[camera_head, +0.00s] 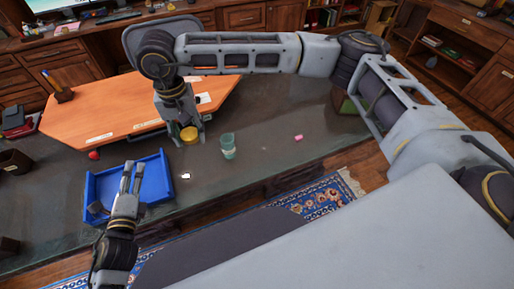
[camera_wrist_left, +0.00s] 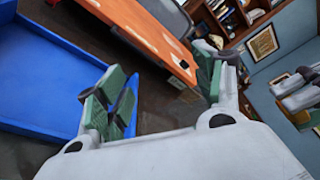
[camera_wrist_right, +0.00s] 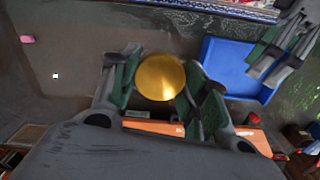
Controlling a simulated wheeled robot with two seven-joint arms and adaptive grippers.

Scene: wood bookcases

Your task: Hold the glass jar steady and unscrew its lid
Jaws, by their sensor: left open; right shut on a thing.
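A round gold lid (camera_head: 188,134) is between the fingers of my right gripper (camera_head: 187,141), above the dark table. The right wrist view shows the lid's flat gold face (camera_wrist_right: 160,77) between both fingers, which are shut on it. Whether a jar body is under this lid is hidden. A greenish glass vessel (camera_head: 228,147) stands upright on the table just right of my right gripper, apart from it. My left gripper (camera_head: 130,177) is open and empty over the blue tray; its spread fingers (camera_wrist_left: 160,95) show in the left wrist view.
The blue tray (camera_head: 161,180) lies on the dark table (camera_head: 270,170), with an orange board (camera_head: 110,117) behind it. A small white cube (camera_head: 186,176), a pink block (camera_head: 298,138) and a red item (camera_head: 94,155) lie nearby. The table right of the glass is mostly clear.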

